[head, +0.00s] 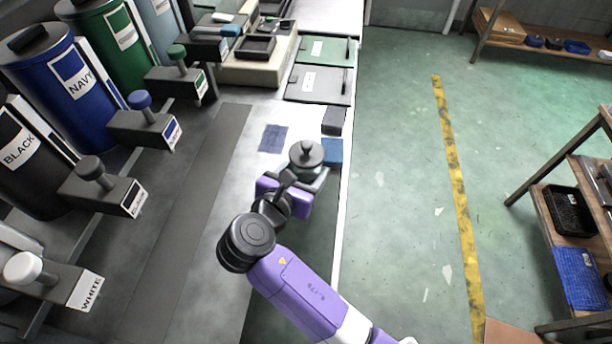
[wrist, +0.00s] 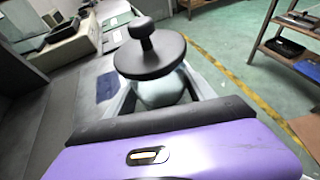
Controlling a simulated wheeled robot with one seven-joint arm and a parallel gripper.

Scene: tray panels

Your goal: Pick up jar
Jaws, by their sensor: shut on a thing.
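The jar has a dark grey round lid with a knob (head: 306,152) and a pale grey-green body. In the head view it is near the right edge of the bench, at the end of my arm. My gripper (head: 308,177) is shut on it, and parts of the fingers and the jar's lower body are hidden. In the wrist view the jar (wrist: 162,90) stands upright between the grey fingers, with its lid above them. I cannot tell whether its base touches the bench.
Large labelled canisters, including a navy one (head: 62,85), line the left with knobbed dispensers. A blue mat (head: 273,138) and a blue block (head: 333,151) lie near the jar. Grey and green panels (head: 318,84) are farther back. Open floor and shelves (head: 562,215) are to the right.

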